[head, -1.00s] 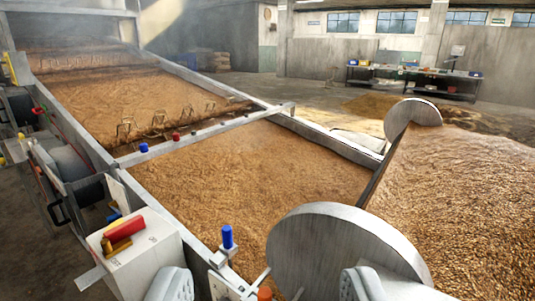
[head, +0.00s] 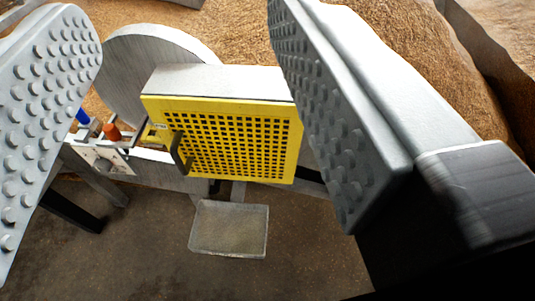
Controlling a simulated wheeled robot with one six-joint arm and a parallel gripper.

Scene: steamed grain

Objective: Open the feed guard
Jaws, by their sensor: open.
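The feed guard (head: 240,140) is a yellow perforated panel on the front of a grey box, below the grain bed. It looks closed against the box. A dark handle (head: 179,153) stands out near its left edge, beside a small yellow latch piece (head: 155,133). My gripper (head: 195,190) is open and empty. Its two grey studded fingers are large at the left and right of the view, with the guard showing between them. No contact with the guard or handle shows. The right finger overlaps the view just beyond the guard's right edge.
A large grey disc (head: 145,75) stands behind and left of the guard. Blue (head: 82,116) and orange (head: 112,132) knobs sit on the frame at left. A shallow clear tray (head: 230,228) lies below the guard. The floor around it is mostly bare.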

